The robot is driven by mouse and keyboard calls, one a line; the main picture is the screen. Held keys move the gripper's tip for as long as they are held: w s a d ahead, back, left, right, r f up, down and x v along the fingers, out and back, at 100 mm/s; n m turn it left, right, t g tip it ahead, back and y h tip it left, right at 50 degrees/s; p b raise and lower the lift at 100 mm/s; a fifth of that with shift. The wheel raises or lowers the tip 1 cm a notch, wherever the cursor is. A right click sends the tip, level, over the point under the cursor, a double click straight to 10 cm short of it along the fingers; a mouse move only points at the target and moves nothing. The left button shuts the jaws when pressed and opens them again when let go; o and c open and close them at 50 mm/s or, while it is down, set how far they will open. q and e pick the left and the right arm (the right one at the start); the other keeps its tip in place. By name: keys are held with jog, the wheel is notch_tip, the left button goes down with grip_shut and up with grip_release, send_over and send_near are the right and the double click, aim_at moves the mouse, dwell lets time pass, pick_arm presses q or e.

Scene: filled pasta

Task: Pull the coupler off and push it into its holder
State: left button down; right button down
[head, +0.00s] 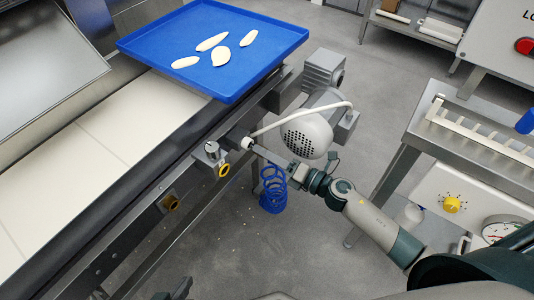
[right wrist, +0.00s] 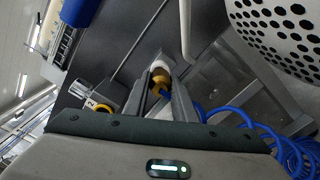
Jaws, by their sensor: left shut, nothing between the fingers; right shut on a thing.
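The coupler (right wrist: 160,76), a yellow and white piece with a bit of blue, sits between the fingers of my right gripper (right wrist: 165,92) in the right wrist view. In the head view my right gripper (head: 262,152) is shut on it at the machine's side, by a white fitting (head: 247,143). I cannot tell whether coupler and fitting are still joined. A metal bracket with a yellow ring (head: 223,170), perhaps the holder, is just left of the gripper; its ring also shows in the wrist view (right wrist: 104,109). A dark tip at the bottom edge appears to be my left gripper (head: 181,289), away from the coupler.
A blue coiled hose (head: 273,190) hangs below my right gripper. A perforated white housing (head: 306,135) and a white pipe (head: 300,113) are close by. A blue tray (head: 265,62) with several pasta pieces lies above the conveyor (head: 90,160).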

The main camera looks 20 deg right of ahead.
pick_arm(q)
jog(key=shift+r, duration=0.25)
pick_arm(e)
jog(key=shift+x, duration=0.8)
dwell(0.7)
jog(key=c, duration=1.2)
grip_release()
jog(key=shift+o, duration=0.2)
pick_arm(q)
jog(key=shift+f, duration=0.5)
pick_arm(e)
jog(key=v, duration=0.7)
dwell(0.3)
pick_arm(q)
jog(key=shift+w+d+r+t+h+b, duration=0.15)
jog(key=shift+w+d+r+t+b, duration=0.25)
jog(key=shift+w+r+t+b, duration=0.15)
jog(key=shift+w+d+r+t+h+b, duration=0.15)
jog(key=shift+w+d+r+t+b, duration=0.25)
jog(key=shift+w, duration=0.2)
pick_arm(e)
jog(key=v, duration=1.7)
jog(key=shift+d, duration=0.2)
